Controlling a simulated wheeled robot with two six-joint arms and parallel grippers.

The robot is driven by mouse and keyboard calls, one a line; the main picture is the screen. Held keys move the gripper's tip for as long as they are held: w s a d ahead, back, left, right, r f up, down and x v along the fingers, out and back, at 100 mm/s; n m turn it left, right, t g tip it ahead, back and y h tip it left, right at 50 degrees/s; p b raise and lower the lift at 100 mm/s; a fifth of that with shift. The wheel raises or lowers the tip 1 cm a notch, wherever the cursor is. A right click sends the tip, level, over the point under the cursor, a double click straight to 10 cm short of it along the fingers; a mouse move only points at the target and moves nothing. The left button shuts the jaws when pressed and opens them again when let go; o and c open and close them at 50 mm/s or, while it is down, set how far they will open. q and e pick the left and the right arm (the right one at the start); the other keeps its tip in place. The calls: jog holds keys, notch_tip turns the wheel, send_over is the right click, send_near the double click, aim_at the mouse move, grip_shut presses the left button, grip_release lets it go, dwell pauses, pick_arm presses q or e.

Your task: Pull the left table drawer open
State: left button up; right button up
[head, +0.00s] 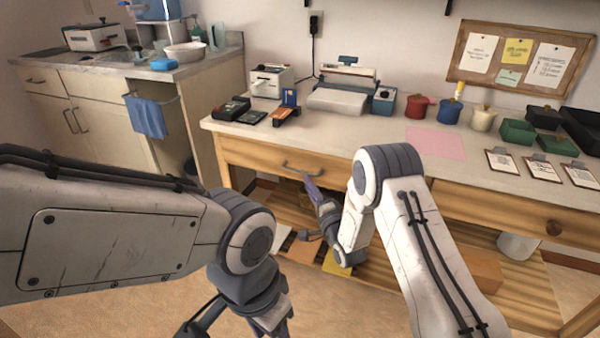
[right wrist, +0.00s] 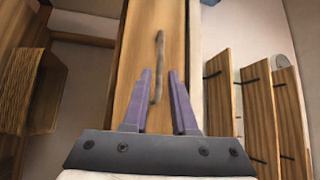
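The left table drawer (head: 252,156) is a wooden front under the light worktop, and it looks flush with the table. Its grey bar handle (head: 292,169) is near the tips of my right gripper (head: 309,184). In the right wrist view, the handle (right wrist: 159,62) runs upright on the drawer front (right wrist: 138,50). The two purple fingers of my right gripper (right wrist: 160,75) are apart, with the handle's lower part between them in the picture. I cannot tell whether they touch it. My left gripper (head: 278,326) hangs low at the bottom edge, partly cut off, its fingers unclear.
The worktop (head: 340,130) holds machines, pots, trays and clipboards along its length. A slatted lower shelf (head: 515,297) with several items lies under the drawers. A side counter (head: 110,68) with a blue towel (head: 147,117) stands at the left. The floor in front is clear.

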aim_at(300, 171)
jog(key=b+x, duration=0.1)
jog(key=x, duration=0.6)
jog(key=shift+w+a, duration=0.1)
grip_shut()
jog(key=shift+f, duration=0.1)
dwell(1.1)
